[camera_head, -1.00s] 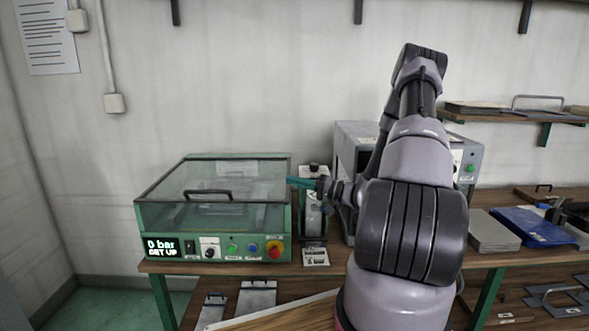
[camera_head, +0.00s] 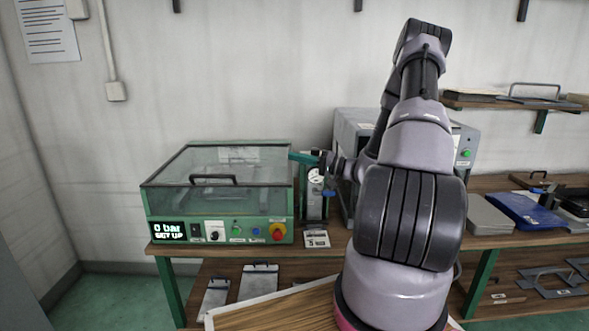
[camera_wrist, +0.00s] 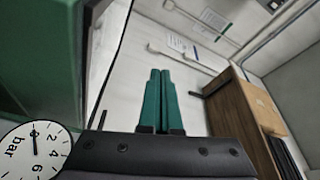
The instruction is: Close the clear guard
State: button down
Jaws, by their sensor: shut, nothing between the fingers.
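The clear guard (camera_head: 225,164) is a see-through lid with a dark frame and a black handle (camera_head: 213,178). It lies flat or nearly flat over the green machine (camera_head: 268,207) at the left of the bench; I cannot tell whether its front edge is fully seated. My gripper (camera_head: 293,156) is shut and empty, its green fingers pointing left by the machine's right side, near the guard's right edge. I cannot tell whether they touch it. In the wrist view my gripper's fingers (camera_wrist: 160,72) are together, with a green machine side (camera_wrist: 35,60) at left.
A pressure gauge (camera_head: 316,175) stands just right of the machine, close under my gripper; it shows in the wrist view (camera_wrist: 32,150). A grey box machine (camera_head: 352,130) is behind my arm. The display (camera_head: 169,231) reads "0 bar SET UP". The space left of the machine is free.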

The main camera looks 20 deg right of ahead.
jog(key=s+d+f, duration=0.3)
jog(key=d, duration=0.6)
jog(key=s+a+r+n+g+h, duration=0.2)
jog(key=s+a+r+g+h, duration=0.1)
jog(key=s+a+r+g, duration=0.4)
jog(key=s+a+r+n+g+h, duration=0.15)
jog(key=s+a+r+g, duration=0.25)
jog(key=a+r, duration=0.4)
jog(key=s+a+r+m+t+h, duration=0.3)
jog(key=s+r+t+h, duration=0.3)
jog(key=s+r, duration=0.6)
jog(key=s+m+h, duration=0.1)
jog(key=s+h, duration=0.1)
jog(key=s, duration=0.1)
jog(key=shift+s+r+h, duration=0.25)
jog(key=shift+r+h, duration=0.1)
dwell(0.3)
